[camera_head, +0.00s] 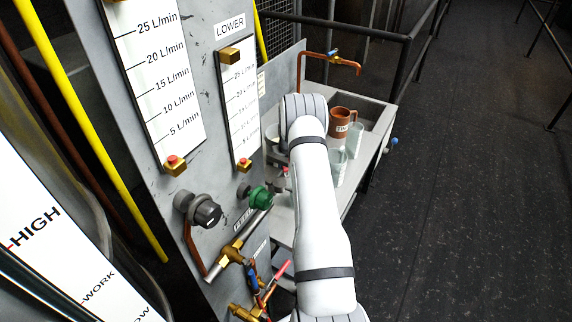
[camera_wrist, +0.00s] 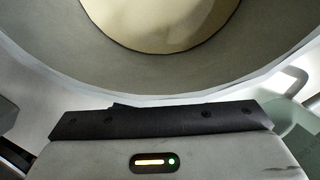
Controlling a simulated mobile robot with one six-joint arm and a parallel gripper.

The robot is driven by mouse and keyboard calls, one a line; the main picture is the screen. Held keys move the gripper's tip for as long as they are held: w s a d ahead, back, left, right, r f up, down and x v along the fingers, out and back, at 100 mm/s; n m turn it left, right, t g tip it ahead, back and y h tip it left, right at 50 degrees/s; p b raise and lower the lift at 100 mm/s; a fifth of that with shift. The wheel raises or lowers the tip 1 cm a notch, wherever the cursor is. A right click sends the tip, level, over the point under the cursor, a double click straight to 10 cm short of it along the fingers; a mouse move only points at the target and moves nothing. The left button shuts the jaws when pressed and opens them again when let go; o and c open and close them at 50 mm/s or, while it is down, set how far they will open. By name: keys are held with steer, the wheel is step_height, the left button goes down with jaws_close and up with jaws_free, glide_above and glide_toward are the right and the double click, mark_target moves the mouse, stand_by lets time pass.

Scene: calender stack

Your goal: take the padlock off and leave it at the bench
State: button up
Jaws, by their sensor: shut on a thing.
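My arm reaches over the grey bench (camera_head: 276,228), and its wrist end hides my fingers in the head view. In the wrist view the dark front edge and pale body of my gripper (camera_wrist: 163,122) fill the bottom. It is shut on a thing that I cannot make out. Beyond it, a large round grey rim (camera_wrist: 270,72) with a cream inside fills the top of the wrist view, very close; I cannot tell what it is. I cannot pick out the padlock in either view.
On the bench, a brown mug (camera_head: 341,116) and clear glasses (camera_head: 338,166) stand right of my arm. A copper spout (camera_head: 335,60) rises behind. The gauge panel (camera_head: 205,110) with a green knob (camera_head: 260,197), brass valves and red lever (camera_head: 280,270) stands left. The floor right is clear.

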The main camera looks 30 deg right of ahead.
steer(key=shift+f+b, duration=0.45)
steer(key=shift+f, duration=0.15)
steer(key=o, duration=1.2)
steer(key=shift+o, duration=0.3)
steer(key=shift+o, duration=1.1)
steer(key=shift+r, duration=0.1)
steer(key=shift+p+v, duration=1.3)
steer(key=shift+v, duration=2.15)
